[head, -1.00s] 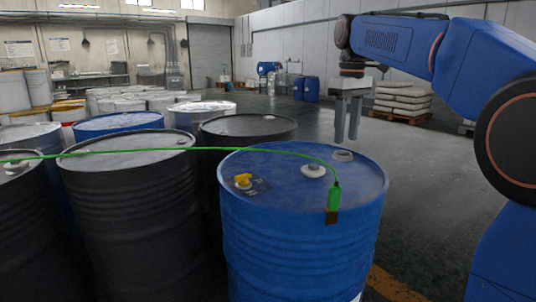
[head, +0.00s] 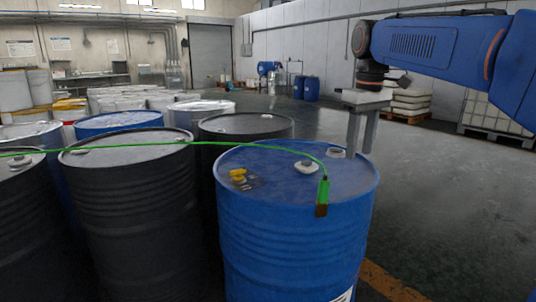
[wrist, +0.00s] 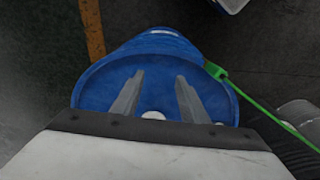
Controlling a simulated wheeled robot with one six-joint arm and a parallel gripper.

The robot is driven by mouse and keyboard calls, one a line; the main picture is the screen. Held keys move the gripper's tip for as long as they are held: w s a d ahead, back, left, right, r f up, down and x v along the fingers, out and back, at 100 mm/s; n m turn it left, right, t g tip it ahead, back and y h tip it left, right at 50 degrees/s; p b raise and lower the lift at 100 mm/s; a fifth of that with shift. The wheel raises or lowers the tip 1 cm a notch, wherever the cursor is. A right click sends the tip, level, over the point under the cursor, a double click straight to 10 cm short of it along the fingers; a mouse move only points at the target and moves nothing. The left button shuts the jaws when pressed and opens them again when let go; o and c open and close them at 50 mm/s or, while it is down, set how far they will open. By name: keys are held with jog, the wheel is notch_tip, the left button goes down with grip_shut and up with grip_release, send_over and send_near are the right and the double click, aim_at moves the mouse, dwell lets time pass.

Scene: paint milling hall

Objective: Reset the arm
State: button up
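My gripper (head: 361,152) hangs pointing down at the right rear side of the blue drum (head: 290,235) in the head view. Its two grey fingers are apart with nothing between them. In the wrist view my gripper (wrist: 157,92) is also open, with the blue drum (wrist: 150,62) below the fingers. A green clamp (head: 323,190) sits on the drum's front right rim, with a green cable (head: 230,144) running left from it. The clamp also shows in the wrist view (wrist: 215,71), apart from the fingers.
A yellow piece (head: 238,173), a white cap (head: 307,167) and a round bung (head: 336,153) are on the drum lid. Dark drums (head: 130,200) stand close on the left. Open floor (head: 450,220) lies to the right, with sacks (head: 412,101) on a pallet behind.

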jog(key=s+d+f+m+t, duration=0.2)
jog(key=s+f+m, duration=0.1)
jog(key=s+f, duration=1)
jog(key=s+d+f+m+t, duration=0.2)
jog(key=s+d+f+m, duration=0.1)
jog(key=s+f, duration=1)
jog(key=shift+s, duration=0.9)
jog(key=shift+d+f, duration=0.1)
